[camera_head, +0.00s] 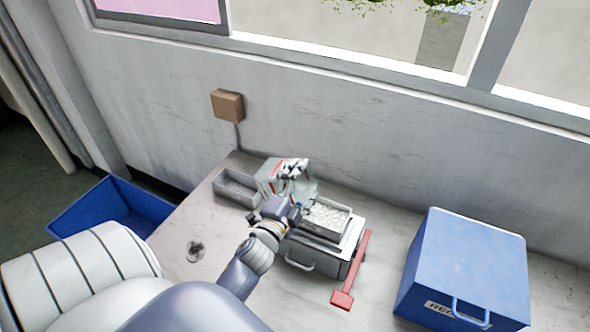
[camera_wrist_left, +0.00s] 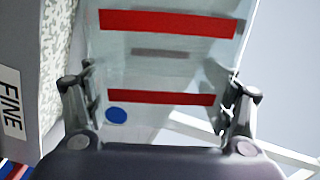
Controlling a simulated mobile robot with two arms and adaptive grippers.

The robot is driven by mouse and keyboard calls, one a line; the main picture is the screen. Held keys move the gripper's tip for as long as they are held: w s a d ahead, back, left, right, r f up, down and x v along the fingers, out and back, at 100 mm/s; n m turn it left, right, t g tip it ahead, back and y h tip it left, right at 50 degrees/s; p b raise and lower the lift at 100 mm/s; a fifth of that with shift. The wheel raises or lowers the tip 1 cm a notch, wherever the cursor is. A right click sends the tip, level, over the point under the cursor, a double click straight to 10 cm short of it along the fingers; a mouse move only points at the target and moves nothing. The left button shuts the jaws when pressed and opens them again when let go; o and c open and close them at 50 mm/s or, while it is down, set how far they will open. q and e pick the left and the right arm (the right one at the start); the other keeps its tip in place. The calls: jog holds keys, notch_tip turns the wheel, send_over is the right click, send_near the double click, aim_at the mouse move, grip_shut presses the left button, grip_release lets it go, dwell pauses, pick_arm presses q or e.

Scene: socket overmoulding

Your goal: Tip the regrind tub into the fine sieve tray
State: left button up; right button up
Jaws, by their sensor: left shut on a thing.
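The regrind tub (camera_head: 269,179) is a clear tub with red bands, beside the sieve tray in the head view. My left gripper (camera_head: 287,204) is shut on it. In the left wrist view the tub (camera_wrist_left: 165,70) sits between the two fingers (camera_wrist_left: 160,110), with a blue dot low on its wall. Pale material shows at its top, too small to make out. The fine sieve tray (camera_head: 316,231) holds whitish granules. It also shows at the left of the wrist view (camera_wrist_left: 36,120), labelled FINE. The tub's exact tilt is unclear. My right gripper is out of view.
The tray rests on a grey box with a handle (camera_head: 300,262). An empty grey tray (camera_head: 235,198) lies to the left. A red tool (camera_head: 354,268) lies right of the box. A blue lidded bin (camera_head: 465,255) stands further right. The wall (camera_head: 330,130) runs close behind.

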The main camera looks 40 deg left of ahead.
aim_at(264, 172)
pick_arm(q)
jog(key=shift+s+a+f+n, duration=0.15)
jog(key=shift+a+f+n, duration=0.05)
jog(key=shift+a+n, duration=0.45)
jog(key=shift+s+a+f+n, duration=0.15)
jog(key=shift+a+n, duration=0.35)
jog(key=shift+n, duration=0.15)
jog(key=shift+s+a+f+n+p, duration=0.1)
jog(key=shift+a+f+n+p, duration=0.1)
jog(key=shift+a+n, duration=0.35)
jog(key=shift+s+a+f+n+p, duration=0.15)
jog(key=shift+a+n+p, duration=0.05)
jog(key=shift+a+n, duration=0.35)
jog(key=shift+s+a+f+n+p, duration=0.1)
jog(key=shift+a+f+n+p, duration=0.1)
jog(key=shift+a+n, duration=0.35)
jog(key=shift+d, duration=0.1)
jog(key=shift+r, duration=0.1)
jog(key=a+n+p, duration=0.1)
jog(key=n, duration=0.1)
jog(key=a+n+p, duration=0.1)
jog(key=a+n, duration=0.1)
jog(key=n, duration=0.1)
jog(key=s+a+r+n+p, duration=0.1)
jog(key=a+n, duration=0.1)
jog(key=shift+s+a+p, duration=0.1)
jog(key=shift+p, duration=0.3)
jog(key=shift+s+a+f+n, duration=0.1)
jog(key=shift+a+n, duration=0.1)
jog(key=shift+n, duration=0.35)
